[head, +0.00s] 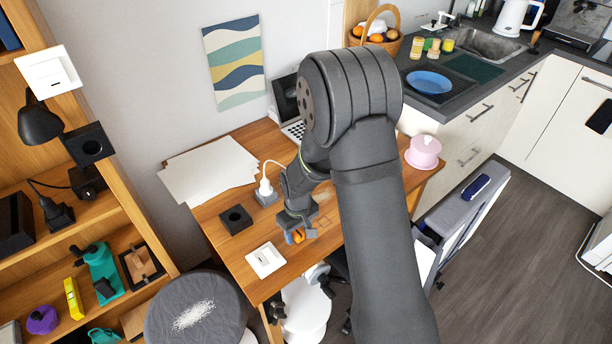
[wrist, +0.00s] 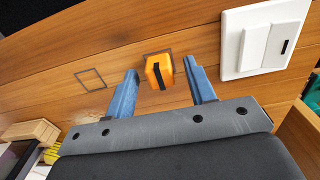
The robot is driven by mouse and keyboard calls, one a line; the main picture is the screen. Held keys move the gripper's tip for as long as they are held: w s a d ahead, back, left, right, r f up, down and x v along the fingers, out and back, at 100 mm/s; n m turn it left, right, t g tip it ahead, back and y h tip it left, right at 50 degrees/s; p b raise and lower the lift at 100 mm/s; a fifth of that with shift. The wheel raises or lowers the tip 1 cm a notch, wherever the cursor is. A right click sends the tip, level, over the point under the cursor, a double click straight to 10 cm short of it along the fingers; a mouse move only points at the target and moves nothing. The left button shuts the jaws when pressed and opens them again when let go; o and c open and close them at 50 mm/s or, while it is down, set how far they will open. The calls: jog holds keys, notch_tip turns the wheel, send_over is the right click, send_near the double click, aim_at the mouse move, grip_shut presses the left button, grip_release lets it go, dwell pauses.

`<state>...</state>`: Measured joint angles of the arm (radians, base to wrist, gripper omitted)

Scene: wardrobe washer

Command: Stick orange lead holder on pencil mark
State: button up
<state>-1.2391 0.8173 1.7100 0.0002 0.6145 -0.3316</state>
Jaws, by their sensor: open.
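The orange lead holder (wrist: 153,72), a small block with a black stripe, stands between my gripper's two blue fingers in the wrist view, with a visible gap on both sides. My gripper (wrist: 164,76) is open around it. The holder overlaps a dark square pencil mark (wrist: 171,51) on the wooden desk; part of that outline is hidden behind it. I cannot tell whether it is fully seated there. A second, empty pencil mark (wrist: 91,78) lies to the left. In the head view, the orange holder (head: 298,236) shows at my gripper (head: 298,232), low over the desk.
A white switch plate (wrist: 262,40) lies close to the right of the holder, also seen in the head view (head: 265,260). A black square socket (head: 235,220), a white plug (head: 265,188) with its cable and paper sheets (head: 205,170) lie on the desk. A pink container (head: 423,153) stands farther right.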

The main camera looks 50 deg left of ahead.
jog(key=shift+r, duration=3.15)
jog(key=shift+f, duration=3.5)
jog(key=shift+r, duration=4.75)
jog(key=shift+r, duration=0.15)
notch_tip(320, 180, up, 17)
